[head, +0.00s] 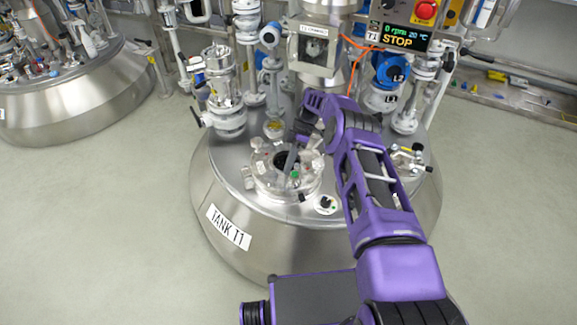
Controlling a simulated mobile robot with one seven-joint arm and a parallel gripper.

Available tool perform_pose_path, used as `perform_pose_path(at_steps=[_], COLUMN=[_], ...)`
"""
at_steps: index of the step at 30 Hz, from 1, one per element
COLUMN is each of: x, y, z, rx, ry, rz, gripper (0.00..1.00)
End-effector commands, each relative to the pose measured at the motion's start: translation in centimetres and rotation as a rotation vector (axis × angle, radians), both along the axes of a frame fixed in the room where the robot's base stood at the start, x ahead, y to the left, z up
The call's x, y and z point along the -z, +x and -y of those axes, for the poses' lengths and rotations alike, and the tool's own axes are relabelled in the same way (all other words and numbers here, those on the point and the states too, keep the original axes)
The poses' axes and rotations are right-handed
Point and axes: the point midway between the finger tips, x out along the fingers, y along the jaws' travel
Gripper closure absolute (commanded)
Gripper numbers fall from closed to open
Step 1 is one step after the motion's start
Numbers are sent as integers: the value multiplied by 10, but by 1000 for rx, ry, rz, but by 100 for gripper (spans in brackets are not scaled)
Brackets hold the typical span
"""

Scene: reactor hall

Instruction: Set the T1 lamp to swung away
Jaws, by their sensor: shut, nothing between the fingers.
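Tank T1 (228,228) is a steel vessel, labelled "TANK T1" on its front. On its top is a round clamped port (262,185) with a dark opening (281,158). I cannot clearly make out the T1 lamp or its position; my purple arm covers part of the tank top.
A control box (402,37) reading "STOP" with a red button stands behind the tank. Glass and metal fittings (225,95), blue-headed instruments (390,70) and pipes crowd the tank's back. Another tank (75,105) stands at the left. The floor (110,220) at front left is clear.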

Motion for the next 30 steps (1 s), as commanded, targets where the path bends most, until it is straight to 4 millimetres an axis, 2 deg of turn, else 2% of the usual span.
perform_pose_path(at_steps=[5,12,18,23,30], x=[-13,-59,-89,-99,-100], y=[1,1,0,0,0], z=[0,0,0,0,0], rx=[0,-1,0,0,0], ry=[0,0,0,0,0], rz=[1,3,1,0,0], gripper=[100,100,100,100,100])
